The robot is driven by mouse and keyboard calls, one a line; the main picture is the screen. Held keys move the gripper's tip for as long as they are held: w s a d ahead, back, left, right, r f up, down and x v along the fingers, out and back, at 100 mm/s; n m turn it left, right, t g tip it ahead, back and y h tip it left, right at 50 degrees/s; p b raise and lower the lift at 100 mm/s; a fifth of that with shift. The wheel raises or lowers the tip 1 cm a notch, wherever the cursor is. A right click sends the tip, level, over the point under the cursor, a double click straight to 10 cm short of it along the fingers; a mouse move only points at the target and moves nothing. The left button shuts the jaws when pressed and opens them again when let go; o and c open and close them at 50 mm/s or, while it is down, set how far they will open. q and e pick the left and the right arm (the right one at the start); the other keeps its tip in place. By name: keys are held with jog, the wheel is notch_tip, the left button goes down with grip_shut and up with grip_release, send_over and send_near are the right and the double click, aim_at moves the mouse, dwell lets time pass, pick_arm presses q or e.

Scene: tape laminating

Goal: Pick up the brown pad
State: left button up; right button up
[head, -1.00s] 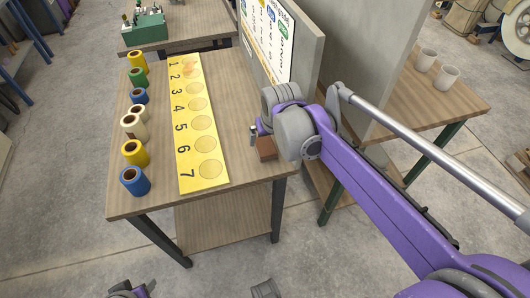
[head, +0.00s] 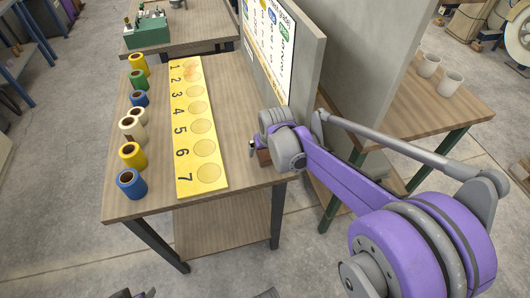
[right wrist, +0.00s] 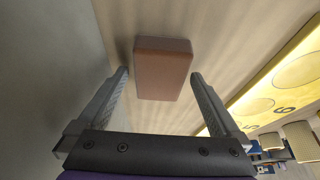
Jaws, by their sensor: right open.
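The brown pad (right wrist: 162,70) is a small block lying on the wooden table, in the upper middle of the right wrist view. In the head view only a bit of the pad (head: 264,158) shows beside my right arm, near the table's right edge. My right gripper (right wrist: 160,80) is open, its two fingers apart on either side of the near end of the pad, with nothing held. In the head view my right gripper (head: 252,150) is mostly hidden by its own wrist. Of my left arm only a small piece shows at the bottom edge; its gripper is not visible.
A yellow board (head: 186,150) numbered 1 to 7 lies on the table (head: 232,110). Several tape rolls (head: 132,183) stand along the left side. A grey partition (head: 315,60) with a chart rises along the table's right edge, close to my right arm.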

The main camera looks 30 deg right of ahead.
aim_at(266, 151)
jog(key=shift+c, duration=0.2)
jog(key=c, duration=1.2)
jog(key=shift+r, duration=0.1)
jog(key=shift+c, duration=0.2)
notch_tip(266, 151, up, 10)
jog(key=p, duration=0.1)
